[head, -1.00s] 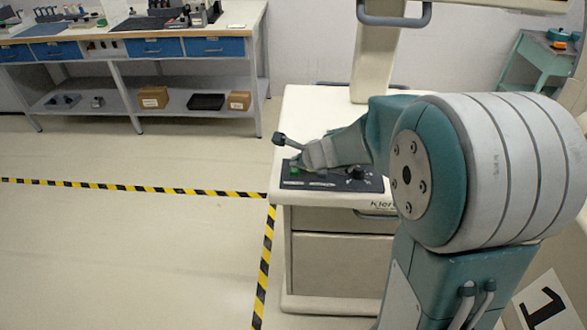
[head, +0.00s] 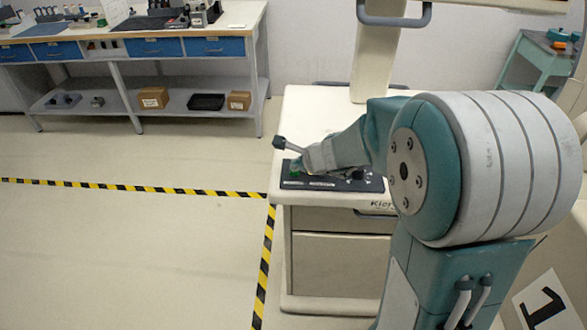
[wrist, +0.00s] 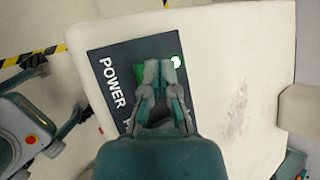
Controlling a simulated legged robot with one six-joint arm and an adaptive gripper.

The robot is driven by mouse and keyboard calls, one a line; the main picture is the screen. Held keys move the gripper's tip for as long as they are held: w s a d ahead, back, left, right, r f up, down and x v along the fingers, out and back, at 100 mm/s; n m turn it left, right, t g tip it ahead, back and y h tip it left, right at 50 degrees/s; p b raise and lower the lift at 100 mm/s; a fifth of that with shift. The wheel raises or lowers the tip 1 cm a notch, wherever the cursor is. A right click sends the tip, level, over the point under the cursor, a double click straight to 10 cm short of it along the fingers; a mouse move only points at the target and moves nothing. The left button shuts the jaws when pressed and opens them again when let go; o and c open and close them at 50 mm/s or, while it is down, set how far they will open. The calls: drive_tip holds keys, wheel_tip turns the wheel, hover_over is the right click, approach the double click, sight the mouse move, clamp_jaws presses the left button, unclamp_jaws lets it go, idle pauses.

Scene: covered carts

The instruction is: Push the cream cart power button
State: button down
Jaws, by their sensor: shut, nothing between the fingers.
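The cream cart (head: 318,108) stands right of centre in the head view, with a dark control panel (head: 345,185) on its top near the front edge. In the wrist view the panel (wrist: 103,56) carries the word POWER. A green button (wrist: 139,76) shows beside and under my fingertips and is partly hidden by them. A small pale green-white light (wrist: 176,62) glows right of the fingertips. My gripper (wrist: 157,66) is shut and empty, with its tips over the button area. I cannot tell whether they touch the button. In the head view my wrist hides part of the panel.
A workbench (head: 130,62) with blue drawers stands at the back left. Yellow-black floor tape (head: 130,187) runs left of the cart. The cart's upright post (head: 375,55) rises behind the panel. A green side table (head: 540,55) is at the back right. The left floor is clear.

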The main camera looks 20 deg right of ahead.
drive_tip(key=shift+f, duration=0.2)
drive_tip(key=shift+r, duration=0.7)
drive_tip(key=shift+r, duration=3)
drive_tip(key=s+a+r+n+g, duration=0.1)
drive_tip(key=s+a+r+n, duration=0.1)
drive_tip(key=s+n, duration=0.45)
drive_tip(key=s+a+r+n+g, duration=0.1)
drive_tip(key=s+a+r+n, duration=0.15)
drive_tip(key=s+n, duration=0.45)
drive_tip(key=s+d+n+h, duration=0.3)
drive_tip(key=s+n, duration=0.5)
drive_tip(key=s, duration=0.5)
drive_tip(key=shift+s+d+f+n+g+h, duration=0.35)
drive_tip(key=shift+d+g+h, duration=0.05)
drive_tip(key=shift+d, duration=0.15)
